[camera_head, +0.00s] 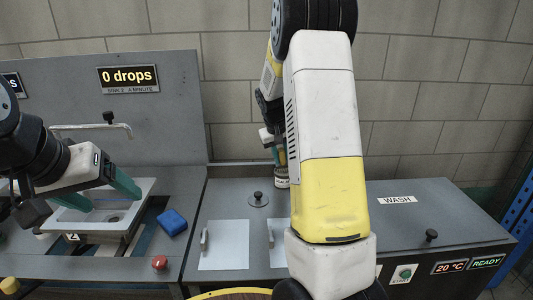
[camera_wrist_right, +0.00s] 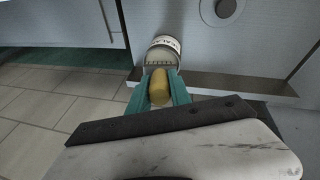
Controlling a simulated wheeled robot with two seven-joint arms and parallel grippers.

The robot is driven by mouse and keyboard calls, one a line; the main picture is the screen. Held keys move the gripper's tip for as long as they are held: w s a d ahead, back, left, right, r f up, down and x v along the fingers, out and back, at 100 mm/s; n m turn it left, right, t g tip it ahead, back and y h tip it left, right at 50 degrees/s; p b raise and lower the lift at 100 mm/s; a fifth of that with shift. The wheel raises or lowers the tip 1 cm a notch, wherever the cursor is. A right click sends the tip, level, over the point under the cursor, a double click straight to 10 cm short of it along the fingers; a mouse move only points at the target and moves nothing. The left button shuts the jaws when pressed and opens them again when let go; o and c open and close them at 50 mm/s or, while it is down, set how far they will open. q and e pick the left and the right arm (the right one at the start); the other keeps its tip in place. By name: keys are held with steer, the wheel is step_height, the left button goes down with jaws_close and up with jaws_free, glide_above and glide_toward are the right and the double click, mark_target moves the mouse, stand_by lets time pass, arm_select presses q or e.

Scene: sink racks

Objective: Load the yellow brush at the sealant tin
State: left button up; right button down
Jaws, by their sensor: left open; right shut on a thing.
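The sealant tin (camera_wrist_right: 162,46) is a small pale round tin with a dark-lettered label. It stands beyond my right fingertips in the right wrist view, and partly shows below my right gripper in the head view (camera_head: 282,182). My right gripper (camera_wrist_right: 160,92) has its teal fingers shut on the yellow brush (camera_wrist_right: 159,86). Only a rounded yellow part shows, pointing at the tin; I cannot tell whether its bristles touch the tin or its contents. My left gripper (camera_head: 108,198) is open and empty over the left sink.
The sink (camera_head: 145,188) with its tap (camera_head: 92,129) lies left, and a blue block (camera_head: 172,222) beside it. A red button (camera_head: 159,263) is near the front edge. White panels (camera_head: 224,245) lie mid-counter. The wash unit (camera_head: 440,205) stands right. My right arm hides the middle.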

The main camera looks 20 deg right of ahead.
steer(key=shift+f, duration=0.55)
stand_by(1.4)
steer(key=shift+r, duration=3.55)
